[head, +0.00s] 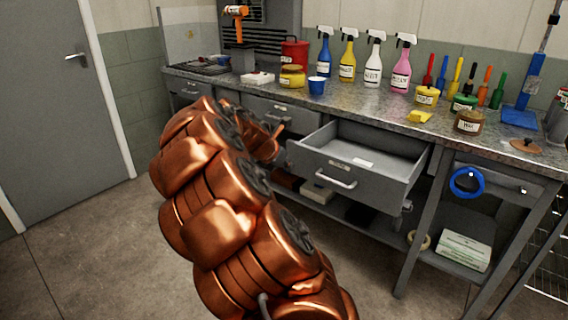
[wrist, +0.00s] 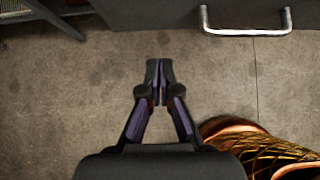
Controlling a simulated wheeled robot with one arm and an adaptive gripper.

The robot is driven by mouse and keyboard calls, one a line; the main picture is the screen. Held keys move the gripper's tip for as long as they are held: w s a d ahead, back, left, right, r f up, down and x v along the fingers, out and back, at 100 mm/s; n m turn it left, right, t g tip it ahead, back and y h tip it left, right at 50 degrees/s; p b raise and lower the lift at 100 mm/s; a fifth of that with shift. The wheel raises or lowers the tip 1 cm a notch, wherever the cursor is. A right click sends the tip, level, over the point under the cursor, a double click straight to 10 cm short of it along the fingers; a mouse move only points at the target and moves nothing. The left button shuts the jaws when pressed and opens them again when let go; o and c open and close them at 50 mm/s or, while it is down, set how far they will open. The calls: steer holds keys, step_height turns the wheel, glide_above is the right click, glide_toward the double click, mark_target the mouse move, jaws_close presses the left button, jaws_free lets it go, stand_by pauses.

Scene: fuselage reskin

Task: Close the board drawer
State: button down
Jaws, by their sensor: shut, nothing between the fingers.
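In the wrist view the dark drawer front (wrist: 160,14) runs along the top, with the handle (wrist: 246,30) at upper right. My gripper (wrist: 160,68) is shut and empty over the floor, with its tips short of the drawer front in the picture and left of the handle. In the head view my copper arm hides the gripper.
The metal workbench top (head: 375,108) carries spray bottles, tubs and upright tools. Other drawers (head: 275,112) look shut. A blue ring (head: 467,183) hangs at the right. A lower shelf (head: 365,214) holds boxes. The floor (head: 90,240) is clear at left.

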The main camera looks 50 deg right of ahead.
mark_target(306, 167)
steer(key=shift+w+d+f+b, duration=0.1)
steer(key=shift+d+f, duration=0.5)
steer(key=shift+d, duration=0.7)
steer(key=shift+w+d+f+b, duration=0.1)
steer(key=shift+d+f, duration=0.5)
steer(key=shift+d, duration=0.65)
steer(key=shift+d+f+b, duration=0.1)
steer(key=shift+d+f, duration=0.5)
steer(key=shift+d, duration=0.7)
steer(key=shift+d, duration=0.1)
